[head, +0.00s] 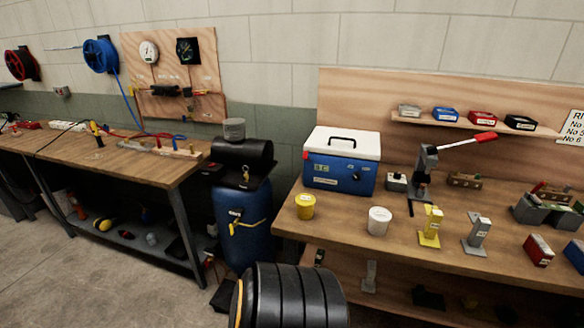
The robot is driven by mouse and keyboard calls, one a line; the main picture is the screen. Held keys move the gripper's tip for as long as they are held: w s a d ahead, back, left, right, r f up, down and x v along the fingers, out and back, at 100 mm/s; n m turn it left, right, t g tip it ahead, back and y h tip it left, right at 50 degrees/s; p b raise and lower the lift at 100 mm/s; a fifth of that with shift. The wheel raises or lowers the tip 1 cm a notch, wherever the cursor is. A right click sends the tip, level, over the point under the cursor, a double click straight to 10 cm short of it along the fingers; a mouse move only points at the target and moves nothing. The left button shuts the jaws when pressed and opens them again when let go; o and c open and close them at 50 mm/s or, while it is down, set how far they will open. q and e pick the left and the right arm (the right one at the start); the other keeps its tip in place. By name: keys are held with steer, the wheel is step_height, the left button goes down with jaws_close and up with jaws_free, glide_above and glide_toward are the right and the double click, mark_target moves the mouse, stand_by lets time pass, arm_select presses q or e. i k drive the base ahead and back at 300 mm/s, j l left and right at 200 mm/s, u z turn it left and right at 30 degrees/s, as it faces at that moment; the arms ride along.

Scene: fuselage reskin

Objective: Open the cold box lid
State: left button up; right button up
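The cold box (340,173) stands at the left end of the right-hand wooden bench. It has a blue body with a small display and a dark knob on its front. Its white lid (343,144) is down on the body, with a black handle on top. A small red part shows at the lid's left corner. Neither of my grippers is in view, and nothing touches the box.
On the right bench (335,215), a yellow tub (305,206) and a white tub (379,220) stand before the box. A lever press (425,172) stands to its right. A blue drum (243,225) fills the gap between benches. A black ribbed cylinder (290,298) rises in the foreground.

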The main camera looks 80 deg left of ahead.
mark_target(360, 145)
steer(key=u, duration=2.2)
steer(key=k+j, duration=0.05)
steer(key=j, duration=0.05)
